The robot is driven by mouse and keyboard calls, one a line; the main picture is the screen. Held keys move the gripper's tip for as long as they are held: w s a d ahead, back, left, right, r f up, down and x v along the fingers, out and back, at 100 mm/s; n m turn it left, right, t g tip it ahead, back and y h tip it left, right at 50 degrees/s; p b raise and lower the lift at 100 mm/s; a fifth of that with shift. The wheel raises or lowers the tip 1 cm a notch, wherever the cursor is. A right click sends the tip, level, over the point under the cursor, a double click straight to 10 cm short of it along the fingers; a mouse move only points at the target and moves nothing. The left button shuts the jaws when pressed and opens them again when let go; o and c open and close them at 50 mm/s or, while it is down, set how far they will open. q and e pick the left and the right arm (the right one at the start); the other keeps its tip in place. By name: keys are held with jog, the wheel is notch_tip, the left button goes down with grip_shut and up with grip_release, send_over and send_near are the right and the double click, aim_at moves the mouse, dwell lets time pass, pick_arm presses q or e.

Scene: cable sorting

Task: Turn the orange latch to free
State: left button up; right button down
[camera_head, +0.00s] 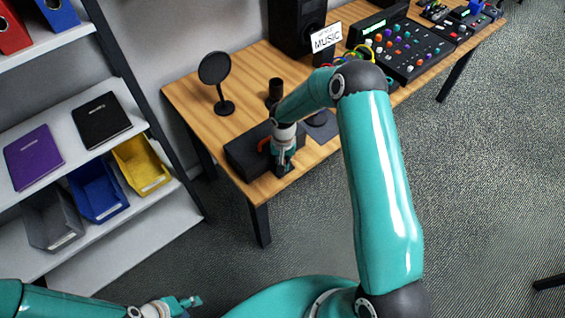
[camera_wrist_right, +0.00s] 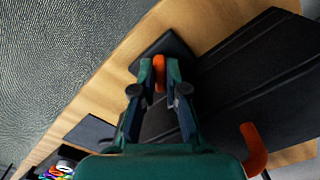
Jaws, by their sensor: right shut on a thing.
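A black case (camera_head: 247,147) lies on the wooden table near its front left corner. One orange latch (camera_head: 264,143) shows on it beside my right gripper (camera_head: 283,162). In the right wrist view, my right gripper (camera_wrist_right: 166,64) is shut on an orange latch (camera_wrist_right: 174,73) at the edge of the case (camera_wrist_right: 262,80). Another orange latch (camera_wrist_right: 255,148) stands out from the case at lower right, clear of the fingers.
A round black stand (camera_head: 215,70) and a dark cylinder (camera_head: 275,88) stand behind the case. A speaker (camera_head: 295,25), a MUSIC sign (camera_head: 326,36), cables and a mixer (camera_head: 412,48) are farther right. Shelves (camera_head: 75,215) with bins stand at left.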

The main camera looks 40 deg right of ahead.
jog(key=shift+f+b, duration=0.15)
jog(key=shift+b, duration=0.35)
jog(key=m+b, duration=0.6)
jog(key=b, duration=0.5)
jog(key=shift+w+a+f, duration=0.1)
jog(key=shift+w, duration=0.05)
jog(key=shift+r+m+b, duration=0.2)
jog(key=shift+m+b, duration=0.85)
jog(key=shift+m, duration=0.05)
jog(key=shift+r, duration=0.1)
jog(key=c, duration=1.5)
grip_release()
jog(key=shift+r, duration=0.1)
